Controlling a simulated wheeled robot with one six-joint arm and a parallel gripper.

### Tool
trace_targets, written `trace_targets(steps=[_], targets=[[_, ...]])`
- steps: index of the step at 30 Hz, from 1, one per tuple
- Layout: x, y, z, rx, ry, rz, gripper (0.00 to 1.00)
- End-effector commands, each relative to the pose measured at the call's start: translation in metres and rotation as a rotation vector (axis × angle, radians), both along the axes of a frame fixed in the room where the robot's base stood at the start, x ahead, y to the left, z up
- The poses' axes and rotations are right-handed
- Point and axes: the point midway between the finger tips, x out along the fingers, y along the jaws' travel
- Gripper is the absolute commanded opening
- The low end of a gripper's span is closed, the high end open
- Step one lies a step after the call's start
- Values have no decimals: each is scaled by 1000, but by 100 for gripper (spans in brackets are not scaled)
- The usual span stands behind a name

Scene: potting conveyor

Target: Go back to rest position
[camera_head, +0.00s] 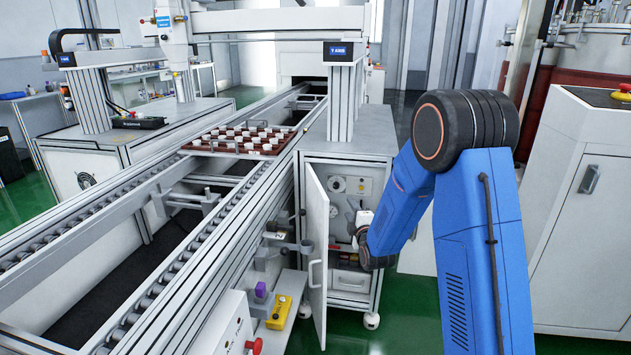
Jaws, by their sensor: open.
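My blue arm comes in from the right, bends at a large black elbow joint and slopes down to the left. My gripper (353,229) is at its end, small and partly hidden by the wrist, in front of a cabinet (377,175) whose door (316,245) stands open. The gripper is open, and I see nothing held in it. Whether it touches anything inside the cabinet cannot be told.
A roller conveyor (190,255) runs along the left, with a brown tray (213,151) of white-topped items on it. A yellow device (279,312) sits on a low shelf near the door. A white cabinet (590,190) stands at right. Green floor (385,322) shows below my arm.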

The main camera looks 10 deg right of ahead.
Motion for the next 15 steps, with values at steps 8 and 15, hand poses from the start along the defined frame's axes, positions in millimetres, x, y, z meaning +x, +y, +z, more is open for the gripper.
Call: trace_targets(steps=[8,15], targets=[[-36,-10,41,186,159,-31,40],[-83,-18,68,357,306,-85,40]])
